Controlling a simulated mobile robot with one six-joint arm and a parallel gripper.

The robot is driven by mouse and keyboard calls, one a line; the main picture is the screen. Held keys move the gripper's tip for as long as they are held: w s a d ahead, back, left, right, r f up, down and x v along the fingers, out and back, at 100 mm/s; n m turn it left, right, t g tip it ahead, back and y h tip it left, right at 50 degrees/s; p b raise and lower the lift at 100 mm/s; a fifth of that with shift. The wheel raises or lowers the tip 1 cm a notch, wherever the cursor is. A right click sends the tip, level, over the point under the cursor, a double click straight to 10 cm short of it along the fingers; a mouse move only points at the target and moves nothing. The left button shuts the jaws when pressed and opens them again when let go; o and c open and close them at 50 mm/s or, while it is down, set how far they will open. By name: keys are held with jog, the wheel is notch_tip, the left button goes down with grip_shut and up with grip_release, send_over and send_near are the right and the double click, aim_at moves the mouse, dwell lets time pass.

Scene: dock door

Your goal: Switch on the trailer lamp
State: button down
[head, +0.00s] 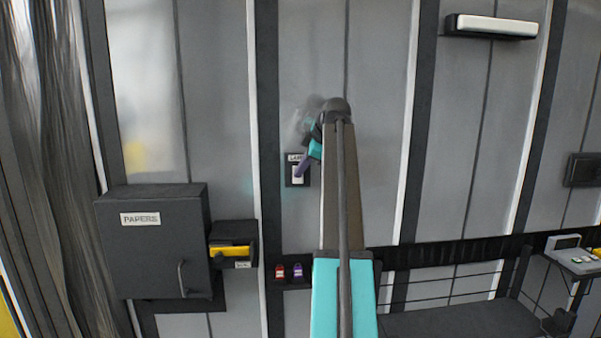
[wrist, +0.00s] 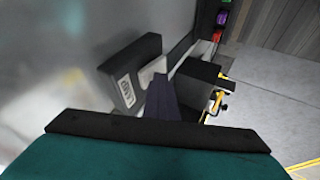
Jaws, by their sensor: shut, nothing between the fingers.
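The lamp switch (head: 297,180) is a small dark plate with a white rocker and a label on the grey wall panel. In the wrist view the switch plate (wrist: 118,88) stands out from the wall, with its pale rocker (wrist: 150,72) partly behind my fingers. My gripper (head: 301,171) is shut and empty, its purple fingertips at the rocker. In the wrist view my gripper (wrist: 158,82) overlaps the rocker; I cannot tell whether it touches. The trailer lamp (head: 495,27) is a long white bar in a dark housing, high on the right wall; I cannot tell whether it is lit.
A dark box labelled PAPERS (head: 150,245) juts from the left wall, beside a small holder (head: 245,256) with a yellow item. Red (head: 280,271) and purple (head: 297,271) small items sit below the switch. A dark bench (head: 450,318) stands at lower right.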

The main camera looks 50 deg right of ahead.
jog(key=shift+a+r, duration=0.1)
dwell(0.4)
jog(key=shift+s+a, duration=0.15)
jog(key=s+a+b+v, duration=0.1)
jog(key=b+v, duration=0.2)
jog(key=v, duration=0.9)
jog(key=shift+a+f+b, duration=0.3)
jog(key=shift+f, duration=0.05)
